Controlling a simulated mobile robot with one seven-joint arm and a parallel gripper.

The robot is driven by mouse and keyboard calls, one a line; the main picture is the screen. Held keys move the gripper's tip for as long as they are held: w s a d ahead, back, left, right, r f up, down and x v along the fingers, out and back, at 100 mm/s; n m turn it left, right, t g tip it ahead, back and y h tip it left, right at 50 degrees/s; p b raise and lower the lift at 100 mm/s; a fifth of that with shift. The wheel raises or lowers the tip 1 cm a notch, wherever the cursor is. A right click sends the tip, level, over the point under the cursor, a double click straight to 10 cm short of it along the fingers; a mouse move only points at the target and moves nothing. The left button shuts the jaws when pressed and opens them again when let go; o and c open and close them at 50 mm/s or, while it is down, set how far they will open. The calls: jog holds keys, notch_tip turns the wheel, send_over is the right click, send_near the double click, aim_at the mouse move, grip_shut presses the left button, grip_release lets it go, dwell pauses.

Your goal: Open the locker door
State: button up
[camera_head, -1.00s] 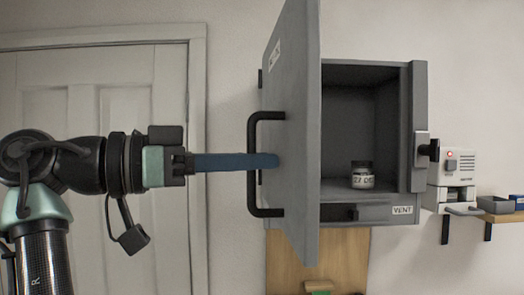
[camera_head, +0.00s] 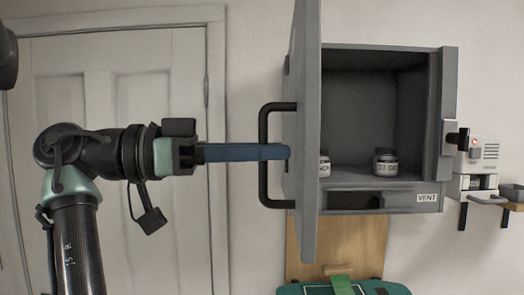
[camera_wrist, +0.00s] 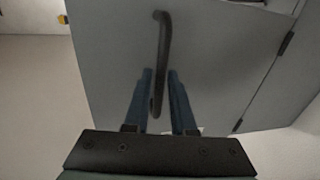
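The grey locker (camera_head: 447,100) is on the wall, with its door (camera_head: 307,120) swung wide open and seen nearly edge-on in the head view. The black bar handle (camera_head: 264,125) is on the door's left face. My gripper (camera_head: 286,152) reaches in from the left, its blue fingers passing through the handle loop towards the door face. In the wrist view, the handle (camera_wrist: 162,45) runs between the two fingertips (camera_wrist: 160,74). The fingers are spread on either side of the bar, with small gaps visible. The door (camera_wrist: 215,60) fills most of that view.
Two labelled jars, one (camera_head: 386,162) in full view and one (camera_head: 324,165) partly behind the door, stand inside the locker. A white device (camera_head: 482,152) is on the right. A green case (camera_head: 400,290) is below. A white panelled room door (camera_head: 110,90) is behind my arm.

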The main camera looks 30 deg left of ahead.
jog(key=shift+f, duration=0.1)
dwell(0.3)
jog(key=b+v, duration=0.4)
jog(key=v, duration=0.9)
